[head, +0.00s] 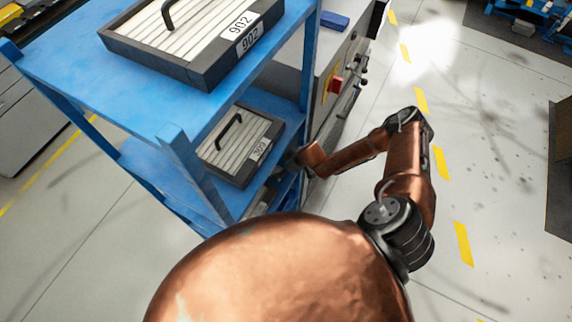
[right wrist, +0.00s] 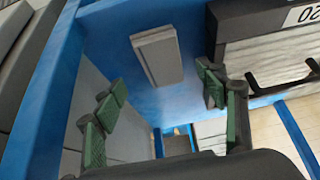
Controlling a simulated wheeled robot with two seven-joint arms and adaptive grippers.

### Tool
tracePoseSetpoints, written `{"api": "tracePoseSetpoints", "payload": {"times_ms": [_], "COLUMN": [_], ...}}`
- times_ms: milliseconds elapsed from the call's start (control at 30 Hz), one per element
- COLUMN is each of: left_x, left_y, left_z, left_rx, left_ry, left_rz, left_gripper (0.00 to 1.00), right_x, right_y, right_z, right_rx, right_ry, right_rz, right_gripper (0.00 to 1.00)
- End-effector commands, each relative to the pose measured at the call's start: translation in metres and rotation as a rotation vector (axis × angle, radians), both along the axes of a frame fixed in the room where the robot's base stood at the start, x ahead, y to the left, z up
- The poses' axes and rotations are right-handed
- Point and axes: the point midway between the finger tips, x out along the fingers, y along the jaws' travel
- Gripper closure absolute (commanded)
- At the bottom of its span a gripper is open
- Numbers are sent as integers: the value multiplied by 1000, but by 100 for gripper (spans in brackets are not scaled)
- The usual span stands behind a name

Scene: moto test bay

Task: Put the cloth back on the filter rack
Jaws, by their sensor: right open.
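The blue filter rack (head: 180,97) stands at the left in the head view, with shelves one above another. In the right wrist view, a flat grey folded-looking piece (right wrist: 158,56), possibly the cloth, lies on a blue rack surface (right wrist: 108,38). My right gripper (right wrist: 160,84) is open, its green-padded fingers spread apart, with the grey piece seen beyond the gap. Nothing shows between the fingers. In the head view my right arm reaches into the rack's lower side, and the gripper is mostly hidden there. My left gripper is not in view.
A filter marked 902 (head: 192,72) sits on the top shelf, another filter (head: 226,163) on a lower shelf. A grey machine (head: 338,75) with a red switch stands behind the rack, a blue item (head: 335,21) on it.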

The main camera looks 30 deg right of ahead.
Motion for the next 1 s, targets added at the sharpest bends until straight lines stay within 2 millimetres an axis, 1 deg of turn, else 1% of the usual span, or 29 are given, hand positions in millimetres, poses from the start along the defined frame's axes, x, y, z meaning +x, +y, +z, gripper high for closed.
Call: {"api": "tracePoseSetpoints", "payload": {"times_ms": [33,100,200,333,500,1000], "left_x": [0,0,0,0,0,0], "left_y": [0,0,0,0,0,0], "left_z": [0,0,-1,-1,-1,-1], "left_rx": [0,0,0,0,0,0], "left_ry": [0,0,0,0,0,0], "left_rz": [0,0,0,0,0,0], "left_gripper": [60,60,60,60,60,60], "right_x": [-5,-10,-16,-22,-24,-24], "right_y": [-4,-6,-10,-13,-14,-14], "right_z": [10,21,34,44,49,48], "right_rx": [1,1,1,0,1,1], "right_ry": [1,-1,-1,0,-1,-1], "right_rz": [-3,-1,-1,-1,0,0], "right_gripper": [34,34,34,34,34,34]}}
